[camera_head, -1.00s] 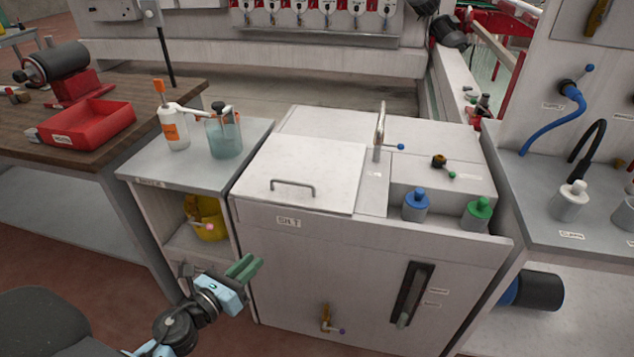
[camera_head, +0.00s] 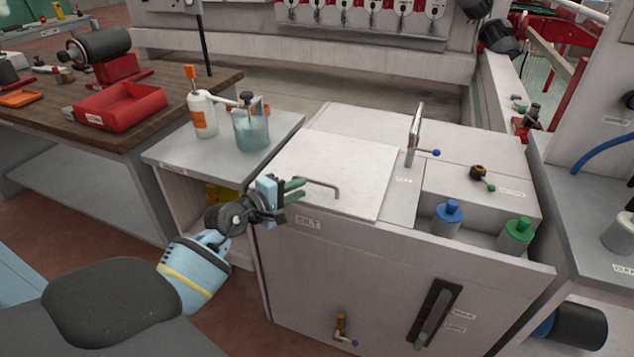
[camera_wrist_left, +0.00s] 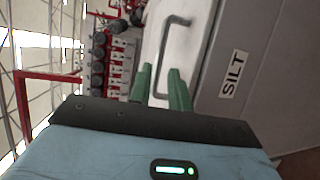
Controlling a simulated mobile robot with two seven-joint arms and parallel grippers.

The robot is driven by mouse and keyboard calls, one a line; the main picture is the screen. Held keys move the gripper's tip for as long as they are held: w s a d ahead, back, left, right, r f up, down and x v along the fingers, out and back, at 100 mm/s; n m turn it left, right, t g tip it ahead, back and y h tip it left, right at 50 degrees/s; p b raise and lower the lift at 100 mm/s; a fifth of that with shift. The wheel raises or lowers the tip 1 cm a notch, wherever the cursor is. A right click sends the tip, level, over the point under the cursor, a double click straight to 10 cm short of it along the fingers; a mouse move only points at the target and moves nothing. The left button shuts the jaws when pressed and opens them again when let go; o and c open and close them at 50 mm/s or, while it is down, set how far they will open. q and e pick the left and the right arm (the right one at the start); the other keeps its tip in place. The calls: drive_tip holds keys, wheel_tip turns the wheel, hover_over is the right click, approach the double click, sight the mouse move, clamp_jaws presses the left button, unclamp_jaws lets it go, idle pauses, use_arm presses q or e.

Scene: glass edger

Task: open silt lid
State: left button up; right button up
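The silt lid (camera_head: 345,165) is a flat white panel on top of the cabinet marked SILT, and it lies closed. Its grey bar handle (camera_head: 325,185) is near the front edge. My left gripper (camera_head: 299,190) is just at the left end of the handle, above the cabinet's front edge. In the left wrist view, its two green fingers (camera_wrist_left: 162,88) stand apart, with the lower end of the handle (camera_wrist_left: 164,55) showing in the gap between them. I cannot tell whether they touch the handle. My right gripper is in neither view.
Blue (camera_head: 447,218) and green (camera_head: 515,235) capped bottles stand on the cabinet's right front. An upright metal lever (camera_head: 414,135) rises behind the lid's right side.

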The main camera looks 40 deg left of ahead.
sight(314, 182)
use_arm(q)
drive_tip(key=shift+x, duration=3.4)
drive_tip(key=shift+c, duration=0.5)
clamp_jaws()
